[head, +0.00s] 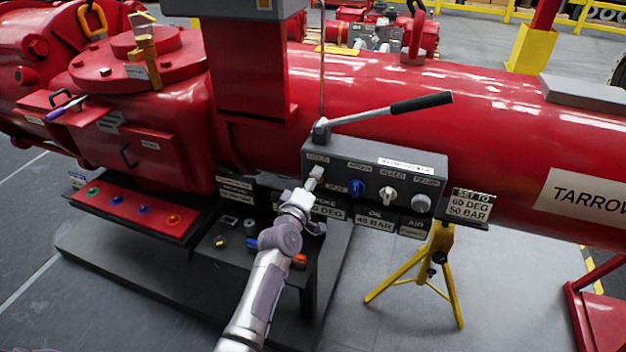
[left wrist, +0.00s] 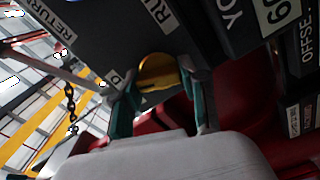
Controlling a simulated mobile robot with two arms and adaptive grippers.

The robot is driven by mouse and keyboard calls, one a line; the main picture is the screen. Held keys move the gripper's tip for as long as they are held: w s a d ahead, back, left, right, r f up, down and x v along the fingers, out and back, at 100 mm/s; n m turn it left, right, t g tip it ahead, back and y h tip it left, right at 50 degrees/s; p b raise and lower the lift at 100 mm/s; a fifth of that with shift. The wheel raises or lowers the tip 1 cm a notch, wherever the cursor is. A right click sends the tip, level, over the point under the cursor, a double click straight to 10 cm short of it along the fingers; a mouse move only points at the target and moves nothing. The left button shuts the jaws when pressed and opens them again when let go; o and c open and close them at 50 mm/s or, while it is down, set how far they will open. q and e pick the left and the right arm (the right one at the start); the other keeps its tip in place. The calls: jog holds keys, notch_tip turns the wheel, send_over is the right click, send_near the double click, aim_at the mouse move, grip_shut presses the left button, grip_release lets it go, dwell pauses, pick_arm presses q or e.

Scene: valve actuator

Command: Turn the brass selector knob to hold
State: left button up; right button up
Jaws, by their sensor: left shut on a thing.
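The brass selector knob (left wrist: 158,70) shows in the left wrist view as a round gold face between my two fingers. It is on the dark grey control box (head: 400,160), at its left end. In the head view my left gripper (head: 312,180) reaches this end and hides the knob. In the left wrist view my left gripper (left wrist: 162,90) is shut on the knob, a finger on each side. A label starting "RU" stands near it; the knob's exact setting is hard to read. My right gripper is not in view.
A blue knob (head: 356,187), a white knob (head: 387,193) and a grey knob (head: 420,203) sit right of my gripper. A lever with a black handle (head: 420,103) extends above the box. A yellow stand (head: 440,262) is at right. A chain (left wrist: 71,105) hangs at left.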

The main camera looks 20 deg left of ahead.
pick_arm(q)
jog(key=shift+f+n, duration=0.1)
jog(key=shift+n, duration=1.6)
jog(key=o, duration=1.2)
jog(key=shift+c, duration=0.2)
jog(key=shift+s, duration=0.1)
jog(key=s, duration=1.2)
jog(key=shift+a, duration=0.25)
jog(key=shift+f, duration=0.1)
